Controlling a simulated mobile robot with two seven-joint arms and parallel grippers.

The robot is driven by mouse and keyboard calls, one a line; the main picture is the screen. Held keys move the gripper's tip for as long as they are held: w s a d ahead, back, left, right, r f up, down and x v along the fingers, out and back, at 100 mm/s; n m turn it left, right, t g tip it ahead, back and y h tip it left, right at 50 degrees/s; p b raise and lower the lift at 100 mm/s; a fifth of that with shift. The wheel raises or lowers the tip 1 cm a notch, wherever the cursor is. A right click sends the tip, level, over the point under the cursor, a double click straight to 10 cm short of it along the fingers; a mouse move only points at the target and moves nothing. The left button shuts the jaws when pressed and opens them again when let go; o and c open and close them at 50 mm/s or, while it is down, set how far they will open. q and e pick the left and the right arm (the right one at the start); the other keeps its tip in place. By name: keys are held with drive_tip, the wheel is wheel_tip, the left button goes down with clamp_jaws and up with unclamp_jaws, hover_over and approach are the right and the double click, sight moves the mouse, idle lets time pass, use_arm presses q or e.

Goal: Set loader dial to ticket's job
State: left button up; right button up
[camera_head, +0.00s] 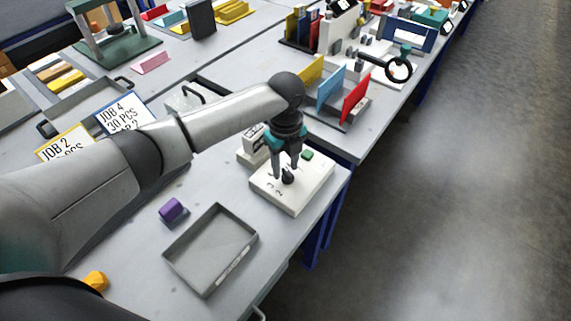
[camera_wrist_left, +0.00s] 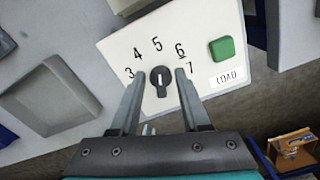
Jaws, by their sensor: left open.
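The loader (camera_head: 318,185) is a white box near the table's right edge, with a black dial (camera_head: 288,177) and a green button (camera_head: 307,155). In the left wrist view the dial (camera_wrist_left: 160,82) has numbers from 3 to 7 showing around it, and its white mark lies in line with the 5. The LOAD label sits below the green button (camera_wrist_left: 221,49). My left gripper (camera_head: 287,170) is open above the loader, its fingers on either side of the dial; contact cannot be told. One ticket (camera_head: 123,115) reads JOB 4, 30 PCS; another ticket (camera_head: 66,145) reads JOB 2, its lower text hidden.
An empty grey tray (camera_head: 212,247) lies in front of the loader, with a purple block (camera_head: 171,209) beside it. A rack with coloured dividers (camera_head: 354,98) stands beyond the loader. The floor to the right is clear.

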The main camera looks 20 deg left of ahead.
use_arm(q)
drive_tip(key=c, duration=0.7)
clamp_jaws()
